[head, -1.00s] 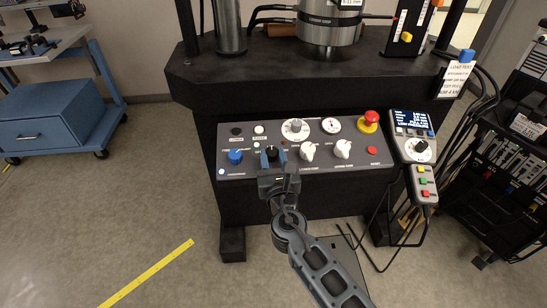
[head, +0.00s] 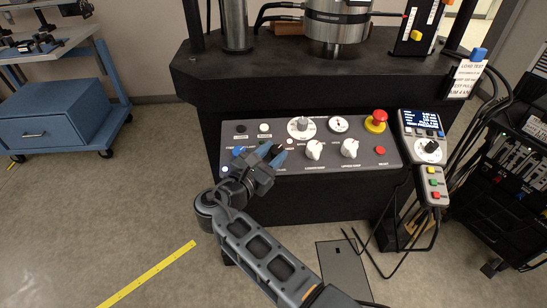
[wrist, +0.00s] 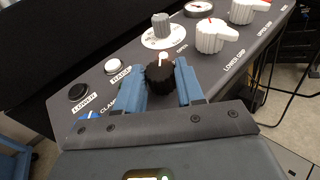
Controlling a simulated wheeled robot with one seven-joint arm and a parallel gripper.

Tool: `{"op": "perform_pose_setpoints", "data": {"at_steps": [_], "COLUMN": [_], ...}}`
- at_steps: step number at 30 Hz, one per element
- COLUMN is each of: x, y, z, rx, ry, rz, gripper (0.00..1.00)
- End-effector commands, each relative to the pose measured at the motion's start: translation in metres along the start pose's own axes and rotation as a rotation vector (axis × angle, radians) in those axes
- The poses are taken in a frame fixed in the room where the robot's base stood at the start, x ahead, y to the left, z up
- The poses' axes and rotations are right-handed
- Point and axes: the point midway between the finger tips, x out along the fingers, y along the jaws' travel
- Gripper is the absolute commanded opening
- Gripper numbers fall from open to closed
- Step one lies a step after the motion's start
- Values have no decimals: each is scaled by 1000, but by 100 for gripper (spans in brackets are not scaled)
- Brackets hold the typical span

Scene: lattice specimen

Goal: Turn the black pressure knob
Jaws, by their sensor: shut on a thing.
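The black pressure knob (wrist: 160,78) is ribbed with a white mark on top, and sits on the grey sloped control panel (wrist: 110,93). In the wrist view the two blue fingers of my gripper (wrist: 162,84) stand on either side of it, shut on it. In the head view my gripper (head: 273,154) reaches the panel from the lower left, tilted. The knob (head: 279,149) is mostly hidden there by the fingers.
Two white knobs (head: 314,150) (head: 350,148) are right of the black one, with a grey dial (head: 298,126) above. A red emergency button (head: 376,121) is at the upper right. A handheld controller (head: 430,150) and cables stand further right. A blue cart (head: 60,120) is left.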

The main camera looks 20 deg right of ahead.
Motion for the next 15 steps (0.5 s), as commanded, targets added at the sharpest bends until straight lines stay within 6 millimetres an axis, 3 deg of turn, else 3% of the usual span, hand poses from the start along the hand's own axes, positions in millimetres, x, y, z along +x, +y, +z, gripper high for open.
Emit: {"op": "perform_pose_setpoints", "data": {"at_steps": [15], "x": [0], "y": [2], "z": [0], "rx": [25], "ry": [0], "rz": [-92], "gripper": [7]}}
